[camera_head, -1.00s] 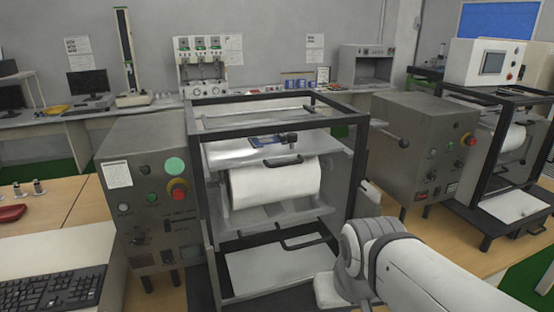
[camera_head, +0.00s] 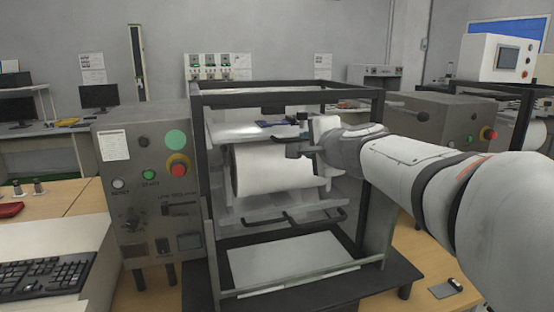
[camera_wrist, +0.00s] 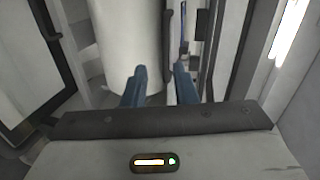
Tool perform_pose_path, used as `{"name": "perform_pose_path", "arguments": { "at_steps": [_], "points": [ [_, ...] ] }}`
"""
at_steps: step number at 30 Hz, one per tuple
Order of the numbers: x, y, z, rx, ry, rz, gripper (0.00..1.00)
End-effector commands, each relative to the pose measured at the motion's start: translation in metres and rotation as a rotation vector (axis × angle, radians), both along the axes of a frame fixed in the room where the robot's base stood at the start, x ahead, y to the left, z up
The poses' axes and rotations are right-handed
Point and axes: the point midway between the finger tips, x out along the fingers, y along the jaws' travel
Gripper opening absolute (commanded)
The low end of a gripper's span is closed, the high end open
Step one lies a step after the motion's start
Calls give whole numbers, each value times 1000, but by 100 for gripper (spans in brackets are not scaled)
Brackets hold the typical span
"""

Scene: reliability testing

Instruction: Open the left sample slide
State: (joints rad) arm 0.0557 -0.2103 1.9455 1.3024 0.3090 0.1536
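The left machine has an open black frame (camera_head: 198,150) around a white roll (camera_head: 265,172). A flat light-coloured slide (camera_head: 238,131) lies above the roll, inside the frame. My gripper (camera_head: 292,151) is inside the frame at the right front of this slide and hides its front handle in the head view. In the wrist view my two blue fingers (camera_wrist: 161,72) are apart. A dark bar (camera_wrist: 168,45) shows just beyond the gap between them, and the roll (camera_wrist: 125,40) is to the left. I cannot tell whether the fingers touch the bar.
A grey control box (camera_head: 150,190) with a red stop button stands left of the frame. A lower black handle (camera_head: 312,222) and a white base plate (camera_head: 290,262) sit below the roll. A second machine (camera_head: 440,120) stands behind my arm on the right.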

Motion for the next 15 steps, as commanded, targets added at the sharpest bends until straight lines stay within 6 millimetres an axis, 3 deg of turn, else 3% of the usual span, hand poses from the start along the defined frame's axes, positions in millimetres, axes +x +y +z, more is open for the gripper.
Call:
{"name": "perform_pose_path", "arguments": {
  "at_steps": [7, 15],
  "points": [
    [21, -2, 2, 58, -15, -36, 26],
    [61, 8, -8, 55, -14, -33, 26]
  ]
}}
